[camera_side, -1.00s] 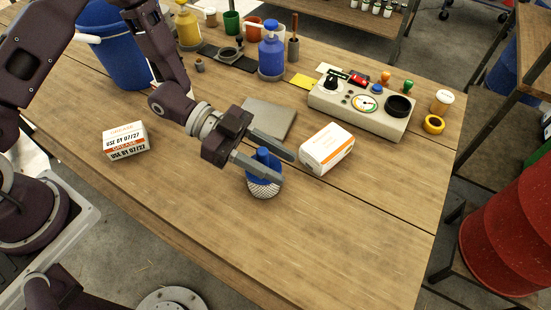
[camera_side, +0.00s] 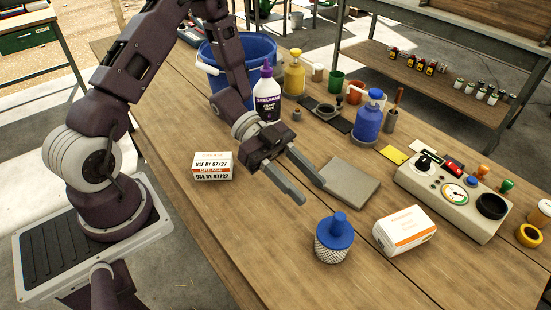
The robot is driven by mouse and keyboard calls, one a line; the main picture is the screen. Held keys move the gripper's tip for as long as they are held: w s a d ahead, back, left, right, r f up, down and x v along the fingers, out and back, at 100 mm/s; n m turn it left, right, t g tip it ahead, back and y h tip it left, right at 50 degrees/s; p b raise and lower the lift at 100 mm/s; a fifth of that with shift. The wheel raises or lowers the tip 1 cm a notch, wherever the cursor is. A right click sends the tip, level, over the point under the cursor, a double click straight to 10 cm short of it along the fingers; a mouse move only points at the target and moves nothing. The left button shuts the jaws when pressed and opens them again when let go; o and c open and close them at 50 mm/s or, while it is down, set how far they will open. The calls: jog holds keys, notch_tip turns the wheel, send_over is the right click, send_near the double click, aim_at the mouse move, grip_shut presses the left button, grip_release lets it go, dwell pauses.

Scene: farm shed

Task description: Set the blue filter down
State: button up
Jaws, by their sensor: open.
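The blue filter (camera_side: 334,238), with a blue top and a white mesh lower part, stands upright on the wooden table. It is in front of the grey square plate (camera_side: 347,184) and left of an orange-and-white box. My gripper (camera_side: 310,192) is open and empty. Its two fingers point toward the lower right, up and to the left of the filter, with a visible gap between them and it. Nothing hides the filter.
The orange-and-white box (camera_side: 404,231) is close on the filter's right, with the control box (camera_side: 453,198) behind. A grease box (camera_side: 212,166), glue bottle (camera_side: 267,95), blue bucket (camera_side: 236,68) and blue pump bottle (camera_side: 368,120) stand around. The table's front left is clear.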

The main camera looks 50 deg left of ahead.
jog(key=w+a+r+n+t+y, duration=0.3)
jog(key=w+a+r+t+y, duration=0.1)
jog(key=w+a+t+y, duration=0.35)
jog(key=s+a+r+n+y, duration=0.2)
jog(key=a+r+n+y, duration=0.5)
jog(key=r, duration=0.3)
jog(key=s+d+r+n+g, duration=0.1)
jog(key=s+d+n+g, duration=0.1)
jog(key=s, duration=0.8)
jog(key=s+d+r+n+g, duration=0.1)
jog(key=s+n, duration=0.3)
jog(key=s, duration=0.7)
jog(key=shift+s+d+r+n+g, duration=0.15)
jog(key=shift+d+r+n+g, duration=0.2)
jog(key=shift+d+r, duration=0.1)
